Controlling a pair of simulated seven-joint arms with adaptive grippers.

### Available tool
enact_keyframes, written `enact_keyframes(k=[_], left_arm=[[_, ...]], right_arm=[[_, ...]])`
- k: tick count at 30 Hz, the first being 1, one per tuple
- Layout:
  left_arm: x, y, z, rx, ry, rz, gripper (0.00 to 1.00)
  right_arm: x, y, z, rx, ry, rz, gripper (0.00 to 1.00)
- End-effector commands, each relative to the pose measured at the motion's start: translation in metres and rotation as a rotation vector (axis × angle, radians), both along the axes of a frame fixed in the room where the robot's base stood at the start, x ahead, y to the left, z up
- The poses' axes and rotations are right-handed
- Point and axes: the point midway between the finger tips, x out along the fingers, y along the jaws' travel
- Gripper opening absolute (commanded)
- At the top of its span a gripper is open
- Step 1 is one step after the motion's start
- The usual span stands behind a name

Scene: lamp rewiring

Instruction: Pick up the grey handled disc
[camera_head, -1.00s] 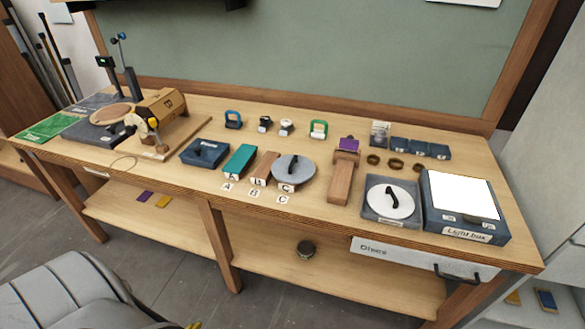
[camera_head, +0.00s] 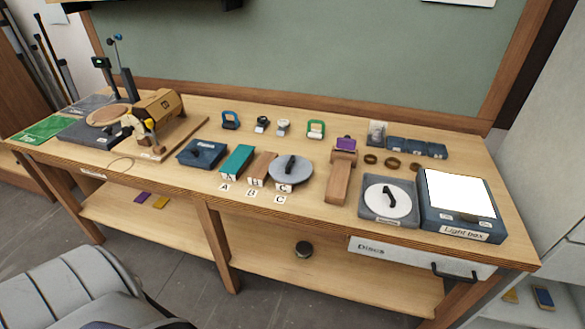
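The grey handled disc (camera_head: 277,174) lies near the middle of the bench, above the card marked C. It is round and flat with a black handle standing on top. It appears to rest on a block, most of which it hides. A second disc (camera_head: 377,201), white with a black handle, lies in a grey tray (camera_head: 399,217) at the right. Neither of my grippers shows in this view, so nothing is seen holding the grey disc.
A teal block (camera_head: 238,161) and a brown block (camera_head: 262,167) lie just left of the grey disc. A wooden paddle-shaped piece (camera_head: 338,183) stands to its right. A light box (camera_head: 462,207) fills the right end.

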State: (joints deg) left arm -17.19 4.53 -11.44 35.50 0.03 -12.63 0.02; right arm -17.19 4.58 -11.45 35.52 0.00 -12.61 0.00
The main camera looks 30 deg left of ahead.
Motion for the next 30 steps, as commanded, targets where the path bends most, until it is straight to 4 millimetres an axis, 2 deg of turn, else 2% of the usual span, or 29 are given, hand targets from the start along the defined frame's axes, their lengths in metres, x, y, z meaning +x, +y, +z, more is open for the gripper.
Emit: enact_keyframes(k=[8, 21, 28, 30], left_arm=[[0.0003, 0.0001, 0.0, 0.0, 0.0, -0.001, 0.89], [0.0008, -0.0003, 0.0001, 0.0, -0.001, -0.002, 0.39], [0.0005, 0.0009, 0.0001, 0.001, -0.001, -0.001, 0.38], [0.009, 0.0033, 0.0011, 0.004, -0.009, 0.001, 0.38]], right_arm=[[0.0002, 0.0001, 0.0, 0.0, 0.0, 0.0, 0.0], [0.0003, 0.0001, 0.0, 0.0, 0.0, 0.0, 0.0], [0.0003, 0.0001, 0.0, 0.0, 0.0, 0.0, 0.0], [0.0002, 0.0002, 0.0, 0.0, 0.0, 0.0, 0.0]])
